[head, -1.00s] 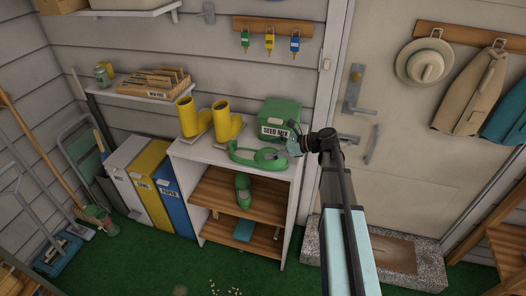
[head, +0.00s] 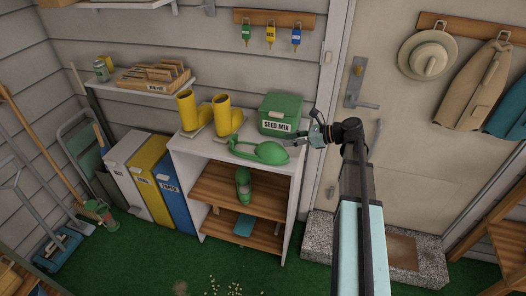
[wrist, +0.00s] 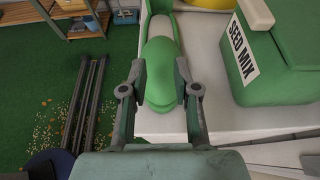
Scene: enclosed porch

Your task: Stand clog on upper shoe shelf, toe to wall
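A green clog (head: 268,153) lies on the white top of the shoe shelf unit (head: 213,150), with its rounded end to the right. A second green clog (head: 243,186) stands on the upper wooden shelf (head: 214,186) below. My gripper (head: 306,141) is just right of the top clog, by the seed box. In the wrist view my gripper (wrist: 160,80) has its fingers spread, one each side of the rounded end of the clog (wrist: 160,72). I see no firm grip; whether the pads touch it is unclear.
A green seed mix box (head: 283,109) stands behind the clog, and yellow boots (head: 227,116) stand to its left. A blue object (head: 244,225) is on the lower shelf. The upper shelf has bare wood on both sides of its clog.

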